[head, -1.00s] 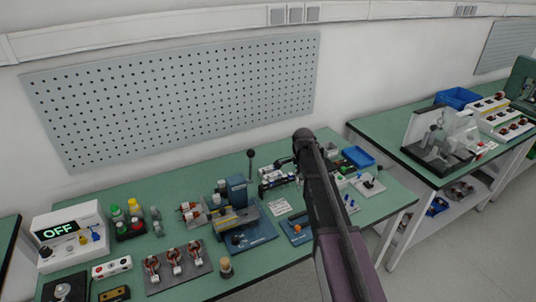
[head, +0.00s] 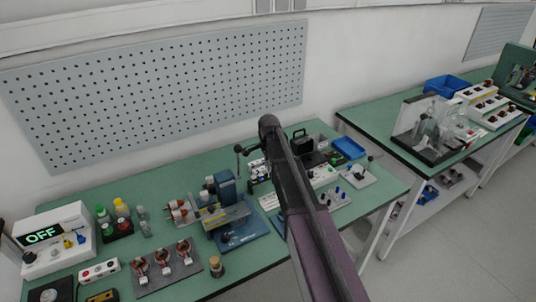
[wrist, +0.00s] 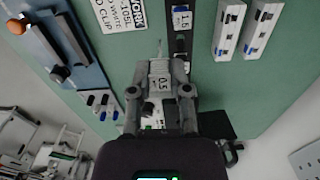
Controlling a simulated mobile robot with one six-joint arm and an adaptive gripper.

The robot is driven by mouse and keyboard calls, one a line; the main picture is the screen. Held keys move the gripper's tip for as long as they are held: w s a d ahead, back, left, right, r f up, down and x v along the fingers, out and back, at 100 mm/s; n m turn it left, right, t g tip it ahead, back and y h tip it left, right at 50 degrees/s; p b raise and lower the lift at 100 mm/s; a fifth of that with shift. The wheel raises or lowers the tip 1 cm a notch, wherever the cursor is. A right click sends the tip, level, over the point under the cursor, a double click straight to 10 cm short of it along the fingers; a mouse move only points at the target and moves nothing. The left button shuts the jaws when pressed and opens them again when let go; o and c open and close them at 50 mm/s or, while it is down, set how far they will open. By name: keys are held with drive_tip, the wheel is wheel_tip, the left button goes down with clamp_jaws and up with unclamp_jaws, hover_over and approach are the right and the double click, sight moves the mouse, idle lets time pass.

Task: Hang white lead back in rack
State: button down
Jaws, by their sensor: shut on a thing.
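In the wrist view my gripper (wrist: 166,92) is shut on a pale grey-white block (wrist: 160,70) with a small black-on-white number label. A thin tip stands out from its far end. I cannot tell whether this block is part of the white lead, and no trailing wire is clear. Above the green bench, a dark strip (wrist: 181,45) with another number label lies just beyond the block. I cannot make out the lead rack for certain. In the head view my arm hides the gripper and what it holds.
Two white strips with coloured parts (wrist: 229,28) lie right of the dark strip, and a blue plate (wrist: 55,45) lies left. Bare green surface remains at the back.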

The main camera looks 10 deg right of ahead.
drive_tip(key=shift+r, duration=0.1)
drive_tip(key=shift+n, duration=0.3)
drive_tip(key=w+r+p, duration=0.3)
drive_tip(key=shift+f, duration=0.15)
idle(0.3)
drive_tip(key=shift+f+b, duration=1.75)
drive_tip(key=shift+b, duration=0.1)
drive_tip(key=shift+s+f+b, duration=0.15)
drive_tip(key=shift+f+b, duration=0.8)
idle(0.7)
drive_tip(key=shift+f+b, duration=0.9)
drive_tip(key=shift+f, duration=0.3)
drive_tip(key=shift+f+b, duration=0.65)
drive_tip(key=shift+b, duration=0.25)
